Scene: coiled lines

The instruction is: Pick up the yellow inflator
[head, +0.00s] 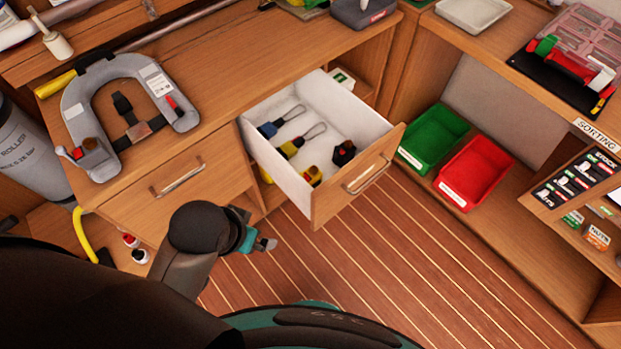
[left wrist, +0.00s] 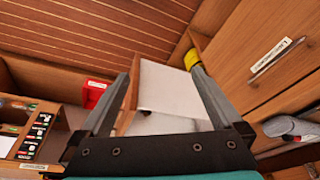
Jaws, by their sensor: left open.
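The open white drawer (head: 271,163) holds a yellow-and-black piece (head: 313,176) near its front left corner. Behind it lies a yellow piece with a wire loop (head: 289,148). I cannot tell for certain which of these is the yellow inflator. My left gripper (head: 268,244) is outside the drawer, in front of the cabinet and left of the drawer front. In the left wrist view my gripper (left wrist: 160,88) is open and empty, with the drawer's white side (left wrist: 165,90) beyond its fingers. My right gripper is not in view.
The drawer also holds a blue looped piece (head: 267,129) and a red-and-black piece (head: 344,152). A grey life jacket (head: 82,105) lies on the desktop. Green (head: 433,134) and red (head: 474,172) bins stand on the right. Another yellow thing shows below the drawer (left wrist: 192,58).

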